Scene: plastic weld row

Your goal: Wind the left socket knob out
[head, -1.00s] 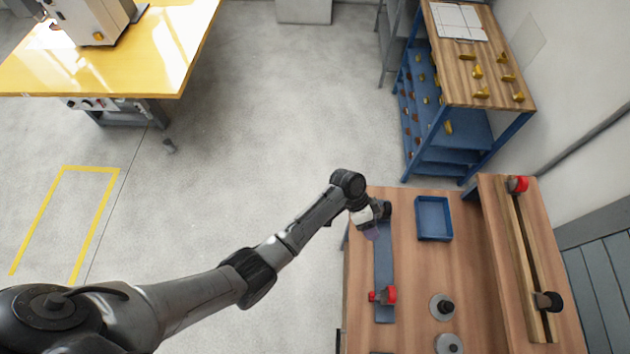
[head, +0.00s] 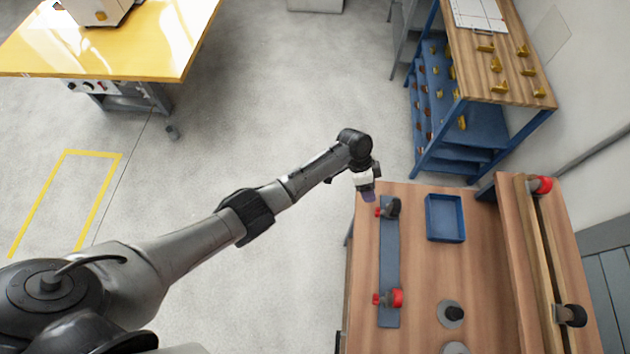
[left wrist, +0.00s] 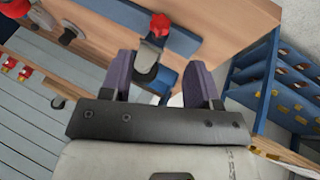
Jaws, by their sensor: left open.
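A blue bar (head: 389,255) lies along the left side of the wooden bench. Near its far end is a dark socket (head: 393,208) with a small red knob (head: 379,212). Near its near end is a second fixture with a red block (head: 396,297) and red knob. My left gripper (head: 369,196) is open and empty, just left of the far socket and apart from it. In the left wrist view the purple fingers (left wrist: 158,75) stand either side of a dark round socket part, with the red star knob (left wrist: 160,25) beyond the fingertips. My right gripper is not seen.
A blue tray (head: 445,218) sits right of the bar. A grey disc with a black knob (head: 452,313) stands nearer. A raised wooden rail (head: 545,260) with red and black clamps runs along the right. A blue shelf rack (head: 470,125) stands behind. Floor left of the bench is clear.

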